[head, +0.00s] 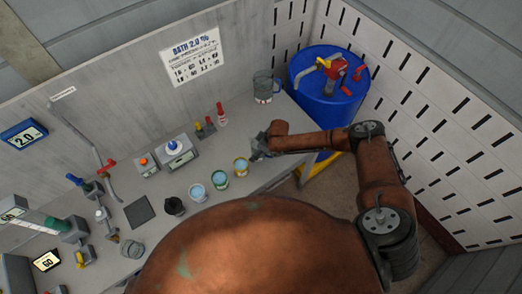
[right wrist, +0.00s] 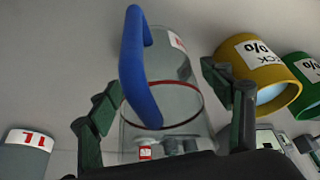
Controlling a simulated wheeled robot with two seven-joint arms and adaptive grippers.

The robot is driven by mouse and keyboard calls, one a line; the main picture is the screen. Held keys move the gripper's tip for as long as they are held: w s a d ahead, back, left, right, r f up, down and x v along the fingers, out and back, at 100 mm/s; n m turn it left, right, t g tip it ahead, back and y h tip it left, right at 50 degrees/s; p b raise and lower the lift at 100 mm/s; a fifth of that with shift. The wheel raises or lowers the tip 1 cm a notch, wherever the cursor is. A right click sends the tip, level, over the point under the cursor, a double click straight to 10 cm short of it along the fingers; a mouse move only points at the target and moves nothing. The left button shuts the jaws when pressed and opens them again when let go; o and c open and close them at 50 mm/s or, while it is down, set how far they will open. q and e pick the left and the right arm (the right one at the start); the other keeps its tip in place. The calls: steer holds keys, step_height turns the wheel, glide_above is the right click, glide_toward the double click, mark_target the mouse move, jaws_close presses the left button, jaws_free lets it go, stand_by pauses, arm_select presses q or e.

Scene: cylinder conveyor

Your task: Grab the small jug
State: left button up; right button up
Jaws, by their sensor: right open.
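A clear jug (right wrist: 175,80) with a blue handle and a red line around it stands between the two fingers of my right gripper (right wrist: 165,105) in the right wrist view. The fingers are apart, one on each side of the jug; I cannot tell whether either touches it. In the head view my right gripper (head: 258,148) is low at the table's right part, just right of the yellow cup, and the jug there is hidden or too small to make out. A larger clear jug (head: 265,89) stands farther back near the wall. My left gripper is not in view.
A yellow cup (head: 240,167), a green cup (head: 219,179) and a pale cup (head: 197,193) stand in a row left of my right gripper. A blue barrel (head: 328,90) stands beyond the table's right end. A container labelled 1L (right wrist: 27,152) shows in the right wrist view.

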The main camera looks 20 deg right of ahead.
steer(key=shift+w+a+f, duration=0.1)
steer(key=shift+f, duration=0.15)
steer(key=shift+c, duration=0.3)
steer(key=c, duration=1.1)
